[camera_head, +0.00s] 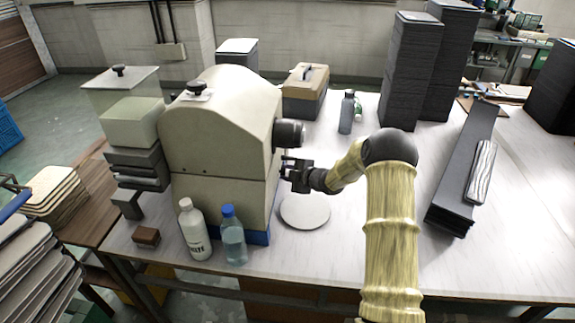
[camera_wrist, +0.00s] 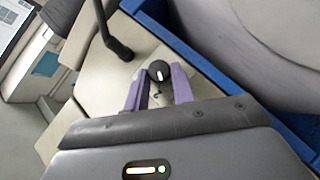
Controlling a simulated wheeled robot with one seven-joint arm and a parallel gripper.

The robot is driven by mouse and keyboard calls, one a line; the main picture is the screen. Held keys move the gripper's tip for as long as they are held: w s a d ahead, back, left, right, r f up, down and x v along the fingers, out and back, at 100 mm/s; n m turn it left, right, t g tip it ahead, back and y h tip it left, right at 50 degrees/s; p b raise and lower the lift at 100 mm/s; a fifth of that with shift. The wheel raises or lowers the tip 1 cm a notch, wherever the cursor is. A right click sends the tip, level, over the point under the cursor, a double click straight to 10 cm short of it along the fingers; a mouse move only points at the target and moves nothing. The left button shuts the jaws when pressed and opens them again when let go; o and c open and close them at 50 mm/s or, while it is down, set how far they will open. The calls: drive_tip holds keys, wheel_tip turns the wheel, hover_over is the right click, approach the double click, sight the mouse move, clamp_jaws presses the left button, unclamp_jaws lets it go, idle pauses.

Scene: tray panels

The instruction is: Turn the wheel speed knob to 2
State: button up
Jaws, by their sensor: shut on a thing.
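The machine (camera_head: 220,130) is a large beige housing with a dark round part on its right face. In the wrist view its beige panel (camera_wrist: 100,85) carries the wheel speed knob (camera_wrist: 159,71), a small black round knob with a white pointer line. My gripper (camera_head: 285,167) is at the machine's right face in the head view. In the wrist view my gripper's purple fingers (camera_wrist: 160,82) are on both sides of the knob and shut on it. The pointer line stands nearly upright in the picture. Dial numbers are too small to read. The knob is hidden in the head view.
A black lever (camera_wrist: 112,35) stands out of the panel near the knob. The dark round part (camera_head: 290,133) juts out above my gripper. A round pale disc (camera_head: 305,212) lies below it. Two bottles (camera_head: 234,240) (camera_head: 194,232) stand at the machine's front.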

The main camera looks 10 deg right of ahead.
drive_tip(key=m+g+p, duration=0.1)
drive_tip(key=p, duration=0.3)
drive_tip(key=m+g+p, duration=0.1)
drive_tip(key=g+p, duration=0.1)
drive_tip(key=p, duration=0.3)
drive_tip(key=g+p, duration=0.1)
drive_tip(key=p, duration=0.4)
drive_tip(key=shift+w+d+r+m, duration=0.25)
drive_tip(key=shift+w+r+m, duration=0.1)
drive_tip(key=shift+m, duration=0.05)
drive_tip(key=shift+f+g, duration=0.1)
drive_tip(key=shift+g, duration=0.3)
drive_tip(key=o, duration=1)
drive_tip(key=b+v, duration=0.3)
drive_tip(key=v, duration=1.4)
drive_tip(key=shift+d+b, duration=0.3)
drive_tip(key=shift+d, duration=0.05)
drive_tip(key=shift+a, duration=0.1)
